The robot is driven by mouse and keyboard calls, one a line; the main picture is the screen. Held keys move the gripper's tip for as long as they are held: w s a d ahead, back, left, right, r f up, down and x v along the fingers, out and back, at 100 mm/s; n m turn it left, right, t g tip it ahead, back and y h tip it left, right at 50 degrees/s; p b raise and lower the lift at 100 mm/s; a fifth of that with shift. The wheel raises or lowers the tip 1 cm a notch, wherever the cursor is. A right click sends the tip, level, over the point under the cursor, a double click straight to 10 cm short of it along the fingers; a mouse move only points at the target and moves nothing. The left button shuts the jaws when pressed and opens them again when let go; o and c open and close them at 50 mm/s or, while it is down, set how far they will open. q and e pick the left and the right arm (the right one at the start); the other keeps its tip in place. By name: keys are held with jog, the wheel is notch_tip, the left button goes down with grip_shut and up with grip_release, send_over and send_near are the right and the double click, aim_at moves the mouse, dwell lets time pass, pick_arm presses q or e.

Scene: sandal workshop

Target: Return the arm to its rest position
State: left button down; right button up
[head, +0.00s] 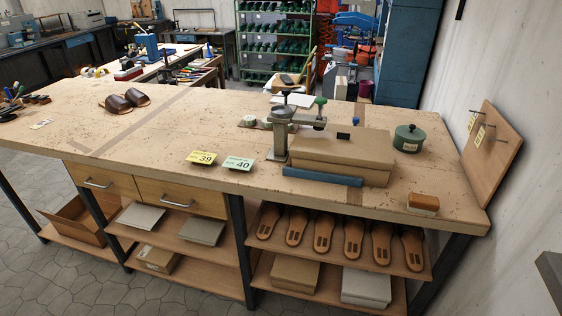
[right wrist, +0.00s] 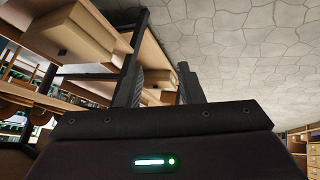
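In that view the bench's lower shelves and boxes are at the upper left, beyond the fingers. Neither gripper shows in the head view, and my left gripper is not in any view.
A cardboard box (head: 340,158), a blue bar (head: 322,177), a green pot (head: 408,138), a brush (head: 423,203), number cards (head: 202,157) and brown sandals (head: 125,100) rest on the bench. Sandal soles (head: 322,235) line a shelf below. The stone floor (head: 60,275) in front is clear.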

jog(key=s+d+f+m+g+h, duration=0.1)
jog(key=s+d+f+m, duration=0.2)
jog(key=s, duration=0.7)
jog(key=s+d+f+m+g+h, duration=0.2)
jog(key=s+d+f+m, duration=0.1)
jog(key=s, duration=0.8)
jog(key=s+d+f+m+g+h, duration=0.1)
jog(key=s+d+f+m+g, duration=0.1)
jog(key=s+d+f+m, duration=0.2)
jog(key=s+d+f, duration=0.1)
jog(key=s+d, duration=0.2)
jog(key=s, duration=0.3)
jog(key=shift+s+f, duration=0.3)
jog(key=shift+s, duration=0.1)
